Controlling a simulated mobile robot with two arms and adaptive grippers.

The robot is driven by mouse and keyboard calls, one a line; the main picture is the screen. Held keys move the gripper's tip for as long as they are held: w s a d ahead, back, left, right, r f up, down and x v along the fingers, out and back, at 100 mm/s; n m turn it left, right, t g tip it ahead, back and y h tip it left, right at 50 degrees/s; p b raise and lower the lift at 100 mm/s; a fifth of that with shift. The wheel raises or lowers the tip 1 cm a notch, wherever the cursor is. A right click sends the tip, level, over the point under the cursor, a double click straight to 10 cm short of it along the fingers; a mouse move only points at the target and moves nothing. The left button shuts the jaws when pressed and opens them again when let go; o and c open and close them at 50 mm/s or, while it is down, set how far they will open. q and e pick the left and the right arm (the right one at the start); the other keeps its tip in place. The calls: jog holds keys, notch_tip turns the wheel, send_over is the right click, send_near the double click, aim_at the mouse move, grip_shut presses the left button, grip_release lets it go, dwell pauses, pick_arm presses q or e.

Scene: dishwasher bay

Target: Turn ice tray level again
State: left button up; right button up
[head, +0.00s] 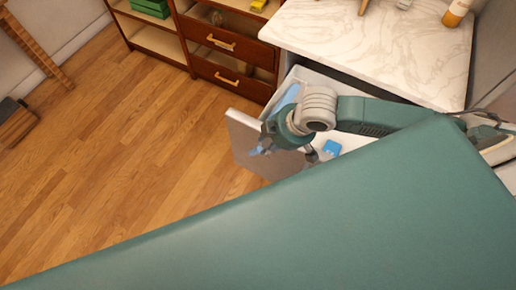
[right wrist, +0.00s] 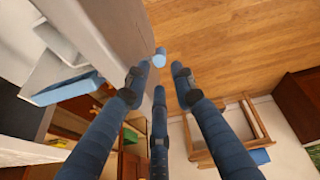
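My right gripper (head: 262,146) is at the front of a pulled-out white drawer (head: 243,134), near its left end. In the right wrist view its fingers (right wrist: 158,76) are spread, with nothing clearly gripped. A light-blue, tray-like thing (right wrist: 66,88) lies to the left in that view, and a light-blue strip (head: 289,97) shows inside the drawer in the head view. I cannot tell for certain which is the ice tray, or its tilt. My left gripper is not in view.
A blue block (head: 332,147) lies in the drawer. A marble-topped counter (head: 375,45) stands above and behind it. Wooden drawers (head: 232,75) are at the back. The wooden floor (head: 130,150) to the left is mostly clear. My teal body hides the lower part of the head view.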

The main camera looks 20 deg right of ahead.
aim_at(261, 148)
jog(key=p+x, duration=0.1)
jog(key=x, duration=0.8)
grip_shut()
